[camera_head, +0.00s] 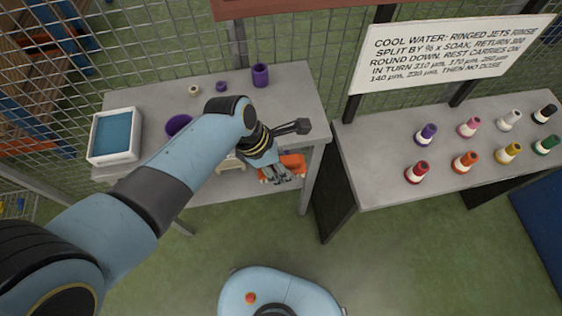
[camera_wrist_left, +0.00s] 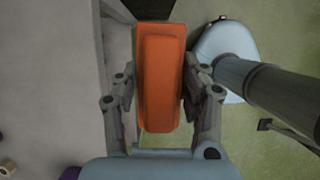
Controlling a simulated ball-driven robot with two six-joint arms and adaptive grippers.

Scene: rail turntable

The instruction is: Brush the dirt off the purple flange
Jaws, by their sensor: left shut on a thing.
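My left gripper (camera_head: 279,176) is shut on an orange block-shaped thing (camera_head: 294,160) at the front right edge of the left table. In the left wrist view the gripper (camera_wrist_left: 163,100) has a finger on each side of the orange thing (camera_wrist_left: 160,80). Any bristles are hidden. Several purple things are in view: a bowl-like one (camera_head: 178,124) partly behind my arm, a small one (camera_head: 221,87), a tall cup-like one (camera_head: 260,75), and a cone-shaped piece (camera_head: 426,134) on the right table. I cannot tell which is the flange, and no dirt is discernible.
A white tray with blue inside (camera_head: 115,153) stands on the left of the grey table (camera_head: 150,95). A small beige ring (camera_head: 194,91) lies at its back. Several coloured cones stand on the right table (camera_head: 375,150), below a sign (camera_head: 450,52). Wire mesh fencing stands behind.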

